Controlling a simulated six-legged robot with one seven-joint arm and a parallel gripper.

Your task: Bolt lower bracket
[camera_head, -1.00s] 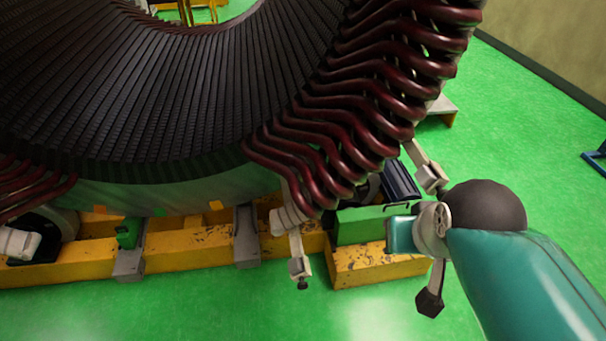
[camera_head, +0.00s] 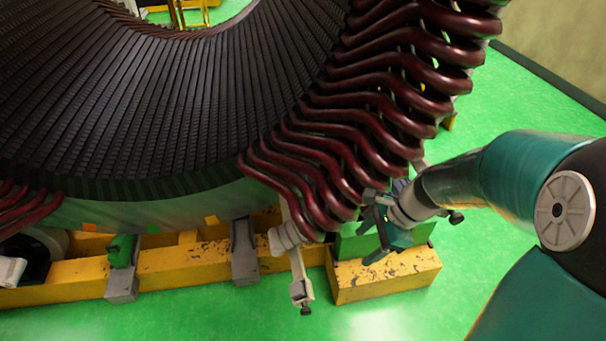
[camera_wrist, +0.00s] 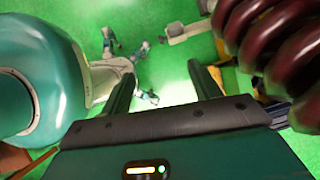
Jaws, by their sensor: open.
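My gripper (camera_head: 368,235) is at the lower right of the stator in the head view, just right of the lowest coil ends and in front of a green block (camera_head: 350,246). Its two dark fingers are spread apart, and they also show apart and empty in the wrist view (camera_wrist: 163,85). A pale grey bracket (camera_head: 298,272) hangs below the coils, left of my gripper, with a small dark end piece at its bottom. I cannot tell which part is the lower bracket. No loose bolt can be made out.
The large stator (camera_head: 190,100) with dark red coil ends (camera_head: 320,160) fills the upper left. A worn yellow beam (camera_head: 185,265) and a yellow block (camera_head: 385,277) stand beneath it. The green floor (camera_head: 230,315) is open in front.

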